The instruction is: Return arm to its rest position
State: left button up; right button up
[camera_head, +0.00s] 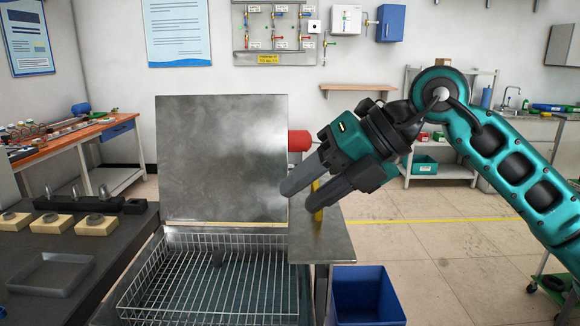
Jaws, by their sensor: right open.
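My right arm (505,160) is teal and black and reaches in from the right. Its gripper (302,192) hangs in the air and points down to the left, over the metal side plate (335,243). Its two dark fingers are apart, and I see nothing held between them. A thin yellow upright piece (318,218) shows just behind and below the fingers, partly hidden by them; I cannot tell whether they touch. My left gripper is not in view.
A dark bench (40,262) with several blocks and a grey tray (52,274) is left. Floor behind the arm is open.

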jog(key=s+a+r+m+y, duration=0.3)
jog(key=s+a+r+y, duration=0.25)
jog(key=y, duration=0.75)
jog(key=w+d+f+m+t+h, duration=0.25)
jog(key=d+m+t+h, duration=0.35)
jog(key=m+t, duration=0.5)
jog(key=w+d+f+m+t+h, duration=0.25)
jog(key=d+m+t+h, duration=0.3)
jog(key=m+t, duration=0.5)
jog(key=w+d+f+m+g+h, duration=0.1)
jog(key=d+f+m+g+h, duration=0.2)
jog(key=d+f+m+h, duration=0.45)
jog(key=s+d+f+m+g+h, duration=0.2)
jog(key=s+f+g, duration=0.2)
jog(key=f, duration=0.5)
jog(key=s+d+f+m+g+h, duration=0.2)
jog(key=s+f+m+g, duration=0.15)
jog(key=f, duration=0.45)
jog(key=s+f+g+y, duration=0.1)
jog(key=s+f+g, duration=0.45)
jog(key=s, duration=0.25)
jog(key=s+f+g, duration=0.4)
jog(key=s+f, duration=0.2)
jog(key=s, duration=0.3)
jog(key=w+a+f+n+t+y, duration=0.1)
jog(key=w+a+f+t, duration=0.1)
jog(key=w+f+t, duration=0.5)
jog(key=shift+a+f+y, duration=0.2)
jog(key=shift+f+y, duration=0.2)
jog(key=shift+f, duration=0.5)
